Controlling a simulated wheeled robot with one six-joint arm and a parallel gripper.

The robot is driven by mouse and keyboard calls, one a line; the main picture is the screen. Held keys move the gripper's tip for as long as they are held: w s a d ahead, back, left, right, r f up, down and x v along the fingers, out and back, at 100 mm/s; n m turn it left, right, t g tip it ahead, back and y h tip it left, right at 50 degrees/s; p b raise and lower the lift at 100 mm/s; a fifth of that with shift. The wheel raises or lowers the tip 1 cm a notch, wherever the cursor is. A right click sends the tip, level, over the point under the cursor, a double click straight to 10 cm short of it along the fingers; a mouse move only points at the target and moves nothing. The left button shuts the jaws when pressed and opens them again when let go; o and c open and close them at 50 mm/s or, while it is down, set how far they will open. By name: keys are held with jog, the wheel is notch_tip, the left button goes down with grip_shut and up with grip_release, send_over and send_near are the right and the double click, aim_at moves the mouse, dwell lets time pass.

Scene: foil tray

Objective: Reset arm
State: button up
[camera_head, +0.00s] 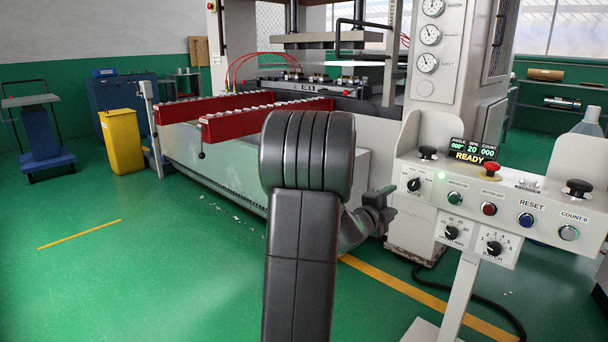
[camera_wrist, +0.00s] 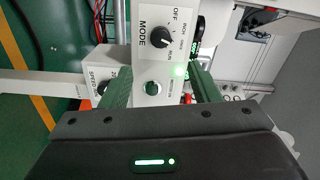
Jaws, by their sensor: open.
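My gripper (camera_head: 386,205) is open and empty, just left of the control panel (camera_head: 404,208) in the head view. In the wrist view its two green fingers (camera_wrist: 158,88) stand apart, and a green push button (camera_wrist: 152,87) shows between them. I cannot tell how far the fingertips are from the panel. In the head view the green button (camera_head: 455,198) is in the panel's lower row. A blue button (camera_head: 526,220) is under the word RESET. The panel's display (camera_head: 470,156) reads READY. My arm hides part of the floor and machine behind it.
A large press (camera_head: 436,60) with red rails (camera_head: 250,123) stands behind the panel. A red-topped emergency stop (camera_head: 491,168) and black palm buttons (camera_head: 579,187) rise from the panel. A yellow bin (camera_head: 121,141) stands at the left. The green floor at left is mostly clear.

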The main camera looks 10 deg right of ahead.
aim_at(412, 186)
jog(key=b+x, duration=0.1)
jog(key=x, duration=1.2)
jog(key=shift+w+d, duration=0.15)
